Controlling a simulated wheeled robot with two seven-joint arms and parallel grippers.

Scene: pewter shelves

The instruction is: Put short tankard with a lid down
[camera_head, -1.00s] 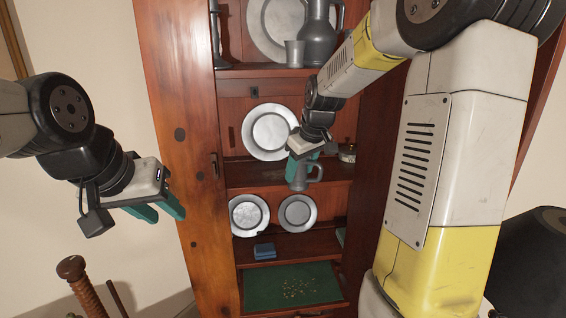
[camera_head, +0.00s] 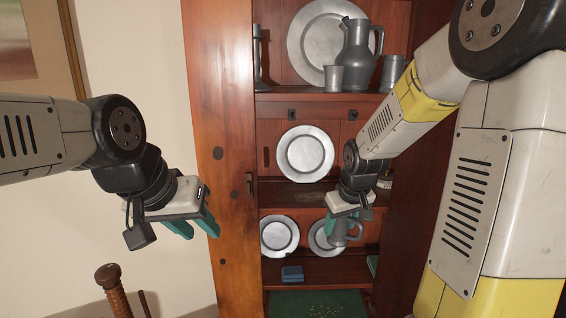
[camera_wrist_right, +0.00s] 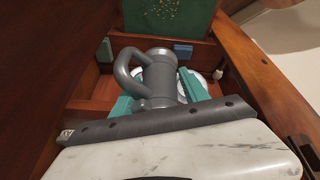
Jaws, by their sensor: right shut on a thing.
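The short tankard (camera_head: 339,234) is dark grey pewter with a side handle; it also shows in the right wrist view (camera_wrist_right: 160,78). My right gripper (camera_head: 343,217) is shut on the tankard, with its teal fingers on either side of the body. In the head view the tankard hangs in front of the right-hand small plate, below the middle shelf's front edge. I cannot tell whether it touches any shelf. The lid is hard to make out. My left gripper (camera_head: 198,226) is empty, its teal fingers apart, in front of the cabinet's left side.
The middle shelf (camera_head: 290,194) has bare board left of my right arm, with a large plate (camera_head: 305,153) behind. The lower shelf holds a small plate (camera_head: 279,236) and a blue box (camera_head: 292,273). A jug (camera_head: 358,60) and cups stand on the upper shelf.

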